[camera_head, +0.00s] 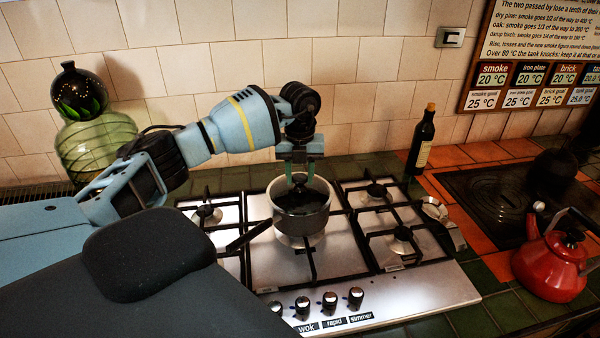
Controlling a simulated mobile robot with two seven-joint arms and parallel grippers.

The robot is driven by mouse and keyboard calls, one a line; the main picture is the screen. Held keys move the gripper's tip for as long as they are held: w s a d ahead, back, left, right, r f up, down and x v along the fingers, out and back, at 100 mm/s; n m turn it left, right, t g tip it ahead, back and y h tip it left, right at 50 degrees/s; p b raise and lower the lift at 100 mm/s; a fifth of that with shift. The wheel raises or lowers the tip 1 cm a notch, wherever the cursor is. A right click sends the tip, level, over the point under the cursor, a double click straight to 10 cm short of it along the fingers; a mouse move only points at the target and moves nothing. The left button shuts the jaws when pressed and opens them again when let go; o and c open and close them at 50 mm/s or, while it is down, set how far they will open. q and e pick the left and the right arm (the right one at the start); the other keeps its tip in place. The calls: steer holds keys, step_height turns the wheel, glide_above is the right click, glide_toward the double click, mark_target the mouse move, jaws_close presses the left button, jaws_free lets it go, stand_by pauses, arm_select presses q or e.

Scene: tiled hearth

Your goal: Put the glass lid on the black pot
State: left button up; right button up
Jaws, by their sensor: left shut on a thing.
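The pot (301,224) stands on the middle burner of the hob. Its outer wall looks dark grey and shiny, its inside looks dark, and its long black handle points to the lower left. My left gripper (300,178) comes down from above with its fingers over the middle of the pot. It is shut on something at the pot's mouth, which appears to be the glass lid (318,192). The lid is see-through and hard to make out. I cannot tell whether it rests on the rim or hangs just above it. My right gripper is not in view.
The steel hob (390,291) has black grates and front knobs. A dark bottle (421,142) stands behind it. A red kettle (552,264) and a dark round vessel (554,172) are at the right. A green glass jar (92,150) stands at the back left.

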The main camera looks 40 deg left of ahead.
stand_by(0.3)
arm_select(q)
steer(key=o, duration=1.1)
steer(key=shift+r, duration=3.95)
